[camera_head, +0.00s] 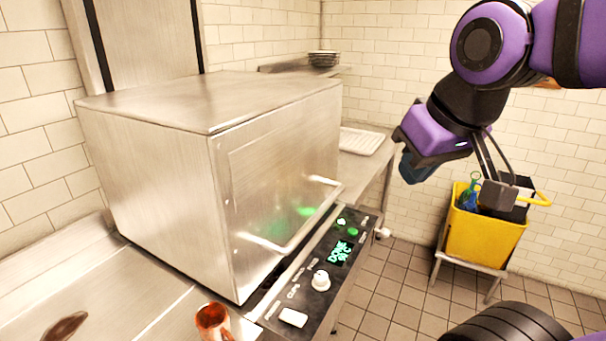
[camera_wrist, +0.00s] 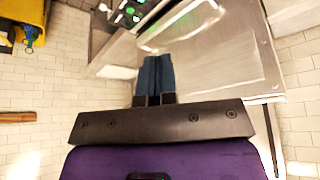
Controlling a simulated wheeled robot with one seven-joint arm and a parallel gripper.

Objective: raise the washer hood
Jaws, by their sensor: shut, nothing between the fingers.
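The washer hood (camera_head: 270,160) is a large brushed-steel box, and it sits lowered over the washer at the left of the head view. A bar handle (camera_head: 300,237) runs along the lower part of its front face. The control panel (camera_head: 325,265) below has a green display, buttons and a white knob. My gripper (camera_head: 412,172) is to the right of the hood, in the air and apart from the handle. In the wrist view its blue fingers (camera_wrist: 155,72) are together with nothing between them. The hood front (camera_wrist: 210,55) shows beyond them, tilted in that view.
A yellow bin (camera_head: 484,235) with bottles stands on a stand at the right. A white rack (camera_head: 361,141) lies on the counter behind the hood, with stacked plates (camera_head: 323,58) farther back. A reddish cup (camera_head: 212,318) stands near the front counter. Tiled floor lies open between.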

